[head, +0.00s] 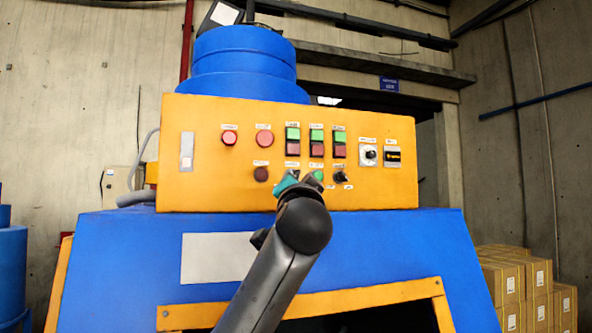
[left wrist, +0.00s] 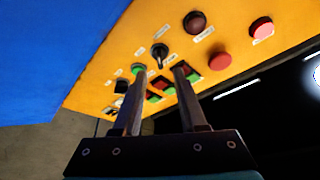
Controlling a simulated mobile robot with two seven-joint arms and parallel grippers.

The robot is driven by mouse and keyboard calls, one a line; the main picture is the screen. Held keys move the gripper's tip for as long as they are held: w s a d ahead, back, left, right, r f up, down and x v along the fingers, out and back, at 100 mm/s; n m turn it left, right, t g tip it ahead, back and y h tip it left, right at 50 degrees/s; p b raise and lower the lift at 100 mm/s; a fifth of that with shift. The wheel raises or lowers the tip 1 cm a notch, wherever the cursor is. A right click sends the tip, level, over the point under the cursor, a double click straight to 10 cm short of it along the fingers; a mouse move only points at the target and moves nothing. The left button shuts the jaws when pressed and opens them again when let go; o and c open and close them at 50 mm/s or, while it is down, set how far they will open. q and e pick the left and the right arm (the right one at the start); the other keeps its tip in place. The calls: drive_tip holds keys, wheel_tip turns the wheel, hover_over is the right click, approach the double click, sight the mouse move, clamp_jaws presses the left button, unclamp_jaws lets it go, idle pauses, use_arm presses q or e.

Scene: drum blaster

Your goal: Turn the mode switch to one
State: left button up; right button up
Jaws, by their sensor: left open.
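The orange control panel (head: 220,199) faces me. My left gripper (head: 300,182) is open and empty, in front of its lower row of controls. In the left wrist view, a black rotary switch (left wrist: 159,52) lies just beyond the gap between the fingertips (left wrist: 160,72), and the fingers look apart from it. In the head view my gripper hides this switch. A second black switch (head: 341,176) is to the right of the green button (head: 317,175). The labels are too small to read, so I cannot tell which is the mode switch. My right gripper is out of view.
A dark red button (head: 261,174) is left of my gripper. Above are red buttons (head: 264,138), green-and-red double buttons (head: 316,143) and a dial (head: 370,155). The blue machine body (head: 400,250) is below. Boxes (head: 505,284) stand at the right.

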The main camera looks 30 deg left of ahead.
use_arm(q)
drive_tip(key=shift+p+x, duration=0.95)
drive_tip(key=shift+x, duration=1.8)
drive_tip(key=shift+c, duration=0.3)
clamp_jaws()
